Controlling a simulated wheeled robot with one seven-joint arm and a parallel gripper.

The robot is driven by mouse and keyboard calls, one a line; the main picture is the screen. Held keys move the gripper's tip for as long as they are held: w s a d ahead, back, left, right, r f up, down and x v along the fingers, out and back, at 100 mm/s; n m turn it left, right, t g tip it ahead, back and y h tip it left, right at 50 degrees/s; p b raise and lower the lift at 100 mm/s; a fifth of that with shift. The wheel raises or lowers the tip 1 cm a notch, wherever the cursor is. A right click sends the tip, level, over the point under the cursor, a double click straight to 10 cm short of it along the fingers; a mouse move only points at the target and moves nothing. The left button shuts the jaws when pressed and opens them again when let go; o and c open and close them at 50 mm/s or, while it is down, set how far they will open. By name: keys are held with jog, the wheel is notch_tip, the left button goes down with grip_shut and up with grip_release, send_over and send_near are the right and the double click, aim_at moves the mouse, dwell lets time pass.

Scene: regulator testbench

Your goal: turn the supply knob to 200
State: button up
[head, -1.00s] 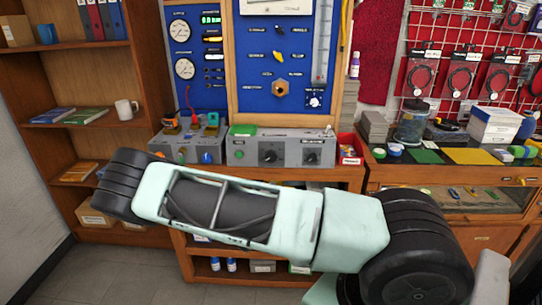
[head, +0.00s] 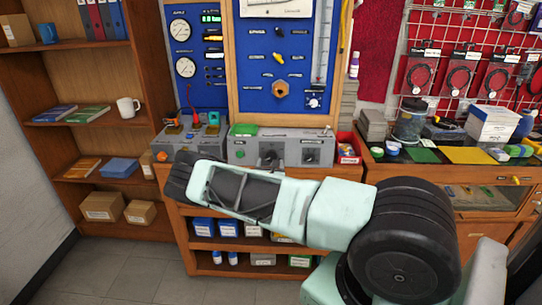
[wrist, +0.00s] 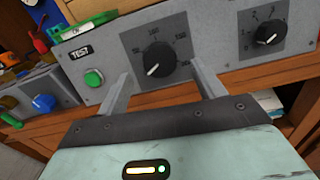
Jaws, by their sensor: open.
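A large black knob (wrist: 158,60) sits on the grey control box (head: 237,152), with a printed number scale around it. Its white pointer mark faces the lower left. "100" seems to stand near the top of the scale; the other numbers are too small to read surely. The same knob shows in the head view (head: 268,156). In the wrist view, my gripper (wrist: 161,78) is open, its two fingers apart below the knob, one to the lower left and one to the lower right. I see no clear contact. In the head view my arm hides most of the gripper.
A smaller black knob (wrist: 269,32) is on the right of the same box. A green button (wrist: 93,78) beside a TEST label is on the left. A box with a blue knob (wrist: 44,103) stands further left. A red bin (head: 347,150) stands at the right end.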

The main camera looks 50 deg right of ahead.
aim_at(271, 158)
jog(key=shift+p+x, duration=0.45)
jog(key=shift+x, duration=1.7)
jog(key=c, duration=1)
jog(key=shift+f+b, duration=0.1)
jog(key=shift+b, duration=0.35)
